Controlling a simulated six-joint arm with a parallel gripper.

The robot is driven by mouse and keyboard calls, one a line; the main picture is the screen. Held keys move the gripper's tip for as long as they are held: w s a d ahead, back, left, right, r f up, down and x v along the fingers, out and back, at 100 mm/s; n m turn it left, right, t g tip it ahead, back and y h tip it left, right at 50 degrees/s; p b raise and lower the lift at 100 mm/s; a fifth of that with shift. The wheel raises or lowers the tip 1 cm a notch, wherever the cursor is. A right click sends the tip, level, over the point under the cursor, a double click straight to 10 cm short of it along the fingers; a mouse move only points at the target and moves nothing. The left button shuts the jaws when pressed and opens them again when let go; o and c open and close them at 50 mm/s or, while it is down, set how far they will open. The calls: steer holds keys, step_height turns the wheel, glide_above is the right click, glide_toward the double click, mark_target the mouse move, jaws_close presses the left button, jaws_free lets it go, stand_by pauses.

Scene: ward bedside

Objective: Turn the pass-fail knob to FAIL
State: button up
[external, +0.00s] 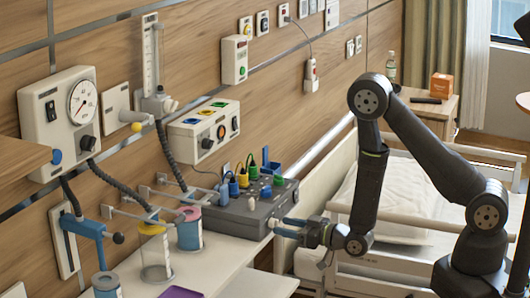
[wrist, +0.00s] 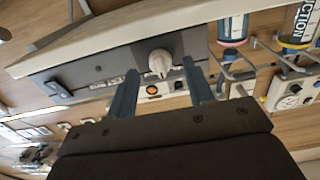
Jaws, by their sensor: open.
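The grey box (external: 240,221) with coloured plugs on top stands on the shelf, left of my gripper (external: 284,228) in the external view. In the wrist view, the box's dark front panel (wrist: 95,72) carries a pale pointed knob (wrist: 159,65). My gripper (wrist: 160,70) is open in the wrist view, with one blue-grey finger on each side of the knob. I cannot tell whether the fingers touch it or stop short of it. A small white label beside the knob is partly hidden by the left finger. Its words and the knob's setting are not readable.
Clear canisters with pink (external: 189,230) and yellow (external: 155,252) tops stand left of the box. A white wall unit with an orange button (external: 221,131) is behind it. The bed rail (external: 390,216) runs close behind my arm on the right.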

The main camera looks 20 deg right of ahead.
steer(key=shift+w+a, duration=0.45)
steer(key=shift+w, duration=0.05)
steer(key=c, duration=1)
steer(key=shift+n, duration=3.8)
